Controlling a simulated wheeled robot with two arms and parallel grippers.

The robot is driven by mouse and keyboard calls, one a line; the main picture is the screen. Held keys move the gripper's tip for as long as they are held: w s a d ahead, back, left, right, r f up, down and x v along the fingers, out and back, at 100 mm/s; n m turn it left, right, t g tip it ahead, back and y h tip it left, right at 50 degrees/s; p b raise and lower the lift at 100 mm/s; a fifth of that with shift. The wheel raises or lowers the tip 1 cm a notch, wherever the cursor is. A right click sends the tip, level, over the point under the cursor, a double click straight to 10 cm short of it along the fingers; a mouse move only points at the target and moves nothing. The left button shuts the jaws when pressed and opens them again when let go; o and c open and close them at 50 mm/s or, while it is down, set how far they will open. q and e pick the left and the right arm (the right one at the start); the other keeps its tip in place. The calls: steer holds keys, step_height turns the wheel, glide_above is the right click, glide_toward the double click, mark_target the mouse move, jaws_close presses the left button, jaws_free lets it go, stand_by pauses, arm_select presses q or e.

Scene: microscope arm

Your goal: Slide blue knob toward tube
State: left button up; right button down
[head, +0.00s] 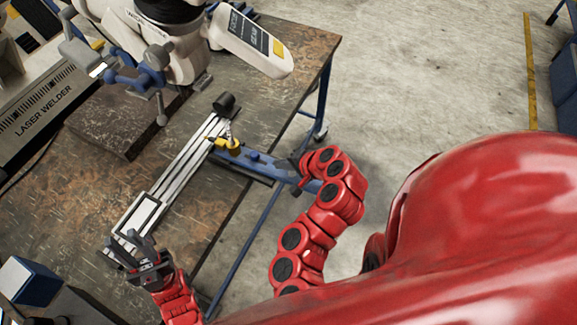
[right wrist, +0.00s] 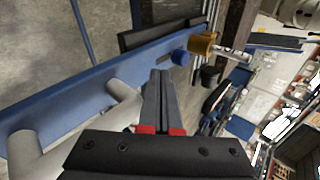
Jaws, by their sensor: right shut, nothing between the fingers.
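The blue knob (right wrist: 181,57) shows in the right wrist view, a short blue cylinder beside a yellow block (right wrist: 203,43). A pale, shiny tube-like piece (right wrist: 232,53) sticks out past the block; I cannot tell for sure that it is the tube. The yellow block also shows in the head view (head: 228,144), at the silver rail (head: 180,165) and blue bar. My right gripper (right wrist: 160,75) is shut and empty, its tips pointing toward the knob and apart from it. It also shows in the head view (head: 298,165). My left gripper (head: 132,244) is at the rail's near end; its grip is unclear.
The blue bar (head: 262,163) runs from the yellow block past the table edge toward my right gripper. A microscope (head: 185,45) and a laser welder (head: 45,115) stand on the worn table (head: 60,210). The floor (head: 420,80) to the right is open.

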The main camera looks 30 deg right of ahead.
mark_target(258, 158)
steer(key=w+a+p, duration=0.1)
steer(key=w+a+f+p, duration=0.1)
steer(key=w, duration=0.1)
steer(key=shift+w+f, duration=0.15)
steer(key=shift+w, duration=0.05)
steer(key=shift+w+a+f+p, duration=0.15)
steer(key=shift+w+a+p, duration=0.25)
steer(key=shift+w, duration=0.3)
steer(key=shift+w, duration=0.15)
